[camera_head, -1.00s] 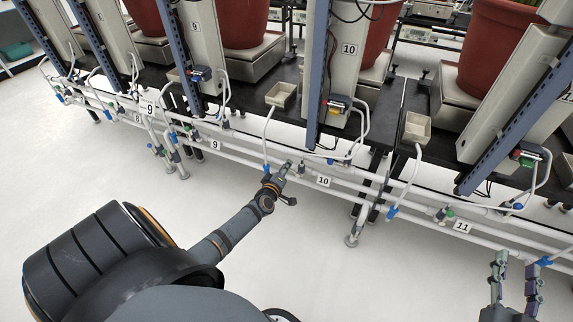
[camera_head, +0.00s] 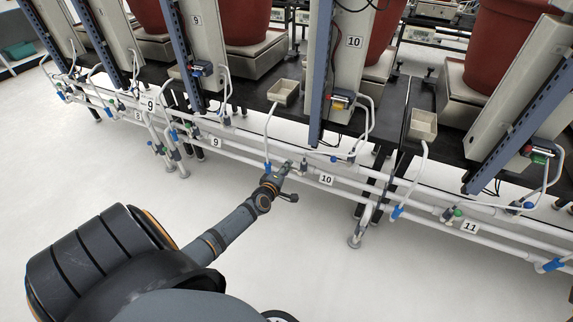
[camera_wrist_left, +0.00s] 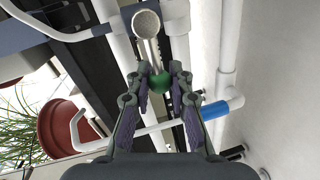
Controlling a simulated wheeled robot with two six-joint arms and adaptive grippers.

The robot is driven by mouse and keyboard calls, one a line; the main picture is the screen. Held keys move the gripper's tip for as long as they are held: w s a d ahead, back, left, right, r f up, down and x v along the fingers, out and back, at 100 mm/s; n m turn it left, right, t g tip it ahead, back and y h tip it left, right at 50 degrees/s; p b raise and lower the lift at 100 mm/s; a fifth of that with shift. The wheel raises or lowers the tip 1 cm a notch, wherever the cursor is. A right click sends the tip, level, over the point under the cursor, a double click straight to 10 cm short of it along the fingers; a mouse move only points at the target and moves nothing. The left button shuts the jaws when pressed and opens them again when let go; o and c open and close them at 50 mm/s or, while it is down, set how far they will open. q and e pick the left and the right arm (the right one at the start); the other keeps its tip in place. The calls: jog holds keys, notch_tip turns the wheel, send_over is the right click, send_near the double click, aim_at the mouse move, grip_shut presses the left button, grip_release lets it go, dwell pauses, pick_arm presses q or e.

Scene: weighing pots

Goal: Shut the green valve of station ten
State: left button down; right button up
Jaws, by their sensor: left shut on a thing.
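The green valve (camera_wrist_left: 160,83) shows in the left wrist view as a round green knob on a metal stem beside white pipes. My left gripper (camera_wrist_left: 159,74) is shut on it, with one finger on each side. In the head view my left gripper (camera_head: 284,168) reaches the white pipes just left of the station ten label (camera_head: 326,180). There it mostly hides the green knob, so its turn angle is hard to tell. My right gripper is not in view.
A blue valve (camera_head: 267,167) sits on a hose close left of my gripper; a blue part (camera_wrist_left: 215,110) shows in the wrist view. White pipes run along the benches. A grey-blue post (camera_head: 321,85) stands behind. The floor in front is clear.

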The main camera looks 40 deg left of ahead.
pick_arm(q)
jog(key=shift+s+f, duration=0.1)
jog(key=shift+f, duration=0.05)
jog(key=c, duration=1.2)
grip_release()
jog(key=v, duration=1.2)
